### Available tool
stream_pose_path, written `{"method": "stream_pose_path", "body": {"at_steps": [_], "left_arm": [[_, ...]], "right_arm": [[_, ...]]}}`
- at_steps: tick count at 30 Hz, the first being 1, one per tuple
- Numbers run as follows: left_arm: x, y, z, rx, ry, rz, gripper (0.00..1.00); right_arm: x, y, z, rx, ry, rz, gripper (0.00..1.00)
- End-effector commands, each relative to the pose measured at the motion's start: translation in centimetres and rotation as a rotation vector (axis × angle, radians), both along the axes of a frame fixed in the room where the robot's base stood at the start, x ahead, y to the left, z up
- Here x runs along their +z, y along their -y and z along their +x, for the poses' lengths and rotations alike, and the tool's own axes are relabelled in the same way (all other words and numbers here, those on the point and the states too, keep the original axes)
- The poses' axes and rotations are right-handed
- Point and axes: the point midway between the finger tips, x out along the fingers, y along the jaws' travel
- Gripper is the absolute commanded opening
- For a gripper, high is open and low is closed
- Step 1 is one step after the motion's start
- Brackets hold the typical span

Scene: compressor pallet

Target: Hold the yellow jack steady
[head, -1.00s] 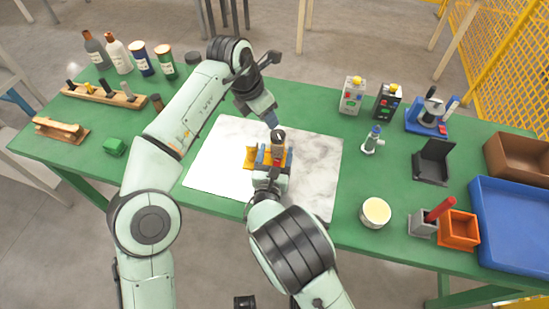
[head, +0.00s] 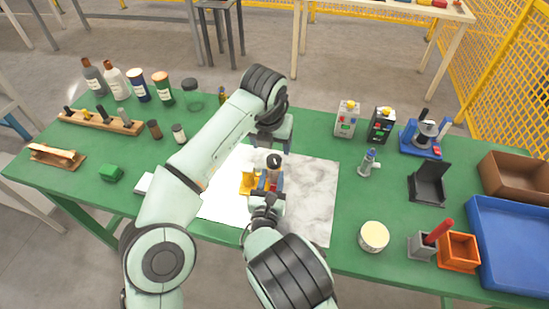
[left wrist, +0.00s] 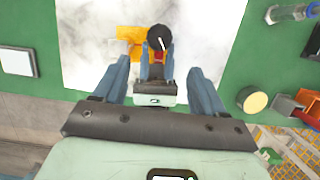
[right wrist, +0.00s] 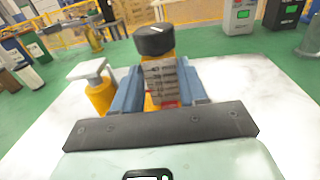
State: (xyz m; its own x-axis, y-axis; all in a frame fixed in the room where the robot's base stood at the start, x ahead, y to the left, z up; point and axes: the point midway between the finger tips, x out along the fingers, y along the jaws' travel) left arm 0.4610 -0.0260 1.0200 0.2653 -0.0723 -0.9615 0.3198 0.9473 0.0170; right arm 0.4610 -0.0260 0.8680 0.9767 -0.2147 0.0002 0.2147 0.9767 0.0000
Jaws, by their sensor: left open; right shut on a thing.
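The yellow jack (head: 247,182) stands on the marble-patterned slab, with a yellow body, a grey ridged part (right wrist: 160,82) and a black knob (right wrist: 154,40) on top. A yellow post with a white top (right wrist: 90,85) is beside the ridged part in the right wrist view. My right gripper (right wrist: 158,92) is shut on the jack, its blue fingers on either side of the ridged part. My left gripper (left wrist: 160,75) is open and empty behind and above the jack. In the left wrist view the black knob (left wrist: 159,38) and my right gripper show between and beyond its fingers.
The slab (head: 310,190) is otherwise clear. A cream-lidded round tub (head: 374,237), an orange bin (head: 458,251) and a blue tray (head: 510,240) are at the right. A small clear-and-blue bottle (head: 369,163) stands right of the slab. Bottles and jars line the back left.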

Motion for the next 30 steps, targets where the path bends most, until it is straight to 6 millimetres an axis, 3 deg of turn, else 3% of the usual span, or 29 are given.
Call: {"method": "stream_pose_path", "body": {"at_steps": [9, 16, 20, 30], "left_arm": [[1.2, 1.9, -1.0, 0.466, 0.086, -0.006, 0.71], [1.1, 2.1, -1.0, 0.579, 0.116, -0.019, 0.71], [-0.3, 1.9, -0.5, 0.582, 0.115, -0.017, 0.71], [-6.6, 1.3, 2.0, 0.581, 0.114, -0.018, 0.71]], "right_arm": [[0.0, 0.0, 0.0, 0.0, -0.001, 0.0, 0.0], [0.0, 0.0, 0.0, 0.0, -0.001, 0.0, 0.0], [0.0, 0.0, 0.0, 0.0, -0.001, 0.0, 0.0], [0.0, 0.0, 0.0, 0.0, -0.001, 0.0, 0.0]]}}
